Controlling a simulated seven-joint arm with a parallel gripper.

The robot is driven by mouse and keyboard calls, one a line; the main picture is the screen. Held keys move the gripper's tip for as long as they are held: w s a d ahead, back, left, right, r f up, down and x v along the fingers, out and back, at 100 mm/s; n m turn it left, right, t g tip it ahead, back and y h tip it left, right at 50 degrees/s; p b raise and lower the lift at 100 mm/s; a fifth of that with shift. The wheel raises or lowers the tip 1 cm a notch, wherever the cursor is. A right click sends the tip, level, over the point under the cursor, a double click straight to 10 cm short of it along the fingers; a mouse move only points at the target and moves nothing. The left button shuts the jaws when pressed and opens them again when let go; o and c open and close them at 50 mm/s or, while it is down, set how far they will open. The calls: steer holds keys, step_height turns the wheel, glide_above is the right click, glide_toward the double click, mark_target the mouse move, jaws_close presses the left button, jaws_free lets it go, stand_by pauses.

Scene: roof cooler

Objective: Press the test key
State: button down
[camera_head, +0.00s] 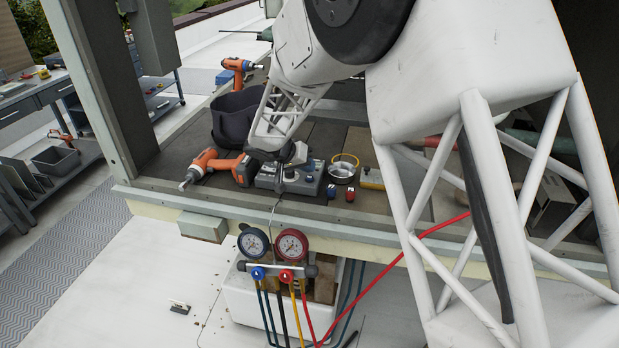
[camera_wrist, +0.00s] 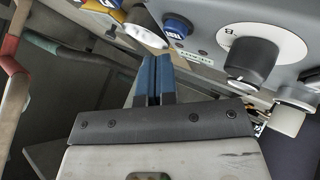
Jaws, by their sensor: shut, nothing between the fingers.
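A grey control box (camera_head: 268,181) sits on the dark worktop near its front edge. In the wrist view its panel (camera_wrist: 207,25) shows a large black knob (camera_wrist: 249,64) on a white dial. Beside the dial is a round blue key (camera_wrist: 177,25) with white lettering that looks like TEST. A small label (camera_wrist: 194,56) lies by it. My gripper (camera_wrist: 153,57) is shut and empty, its blue fingers together. Its tips are beside the blue key in the picture, apart from it; their depth gap is unclear. In the head view my gripper (camera_head: 283,163) is over the box and partly hides it.
An orange drill (camera_head: 205,165) lies left of the box, with a dark bag (camera_head: 236,118) behind. A metal cup (camera_head: 341,174) and small blue (camera_head: 331,191) and red (camera_head: 350,195) fittings stand to the right. A gauge manifold (camera_head: 272,245) with hoses hangs in front.

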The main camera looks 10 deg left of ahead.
mark_target(308, 176)
steer(key=shift+f, duration=0.85)
stand_by(1.1)
steer(key=shift+r, duration=0.85)
steer(key=shift+r, duration=0.1)
steer(key=shift+r, duration=2.4)
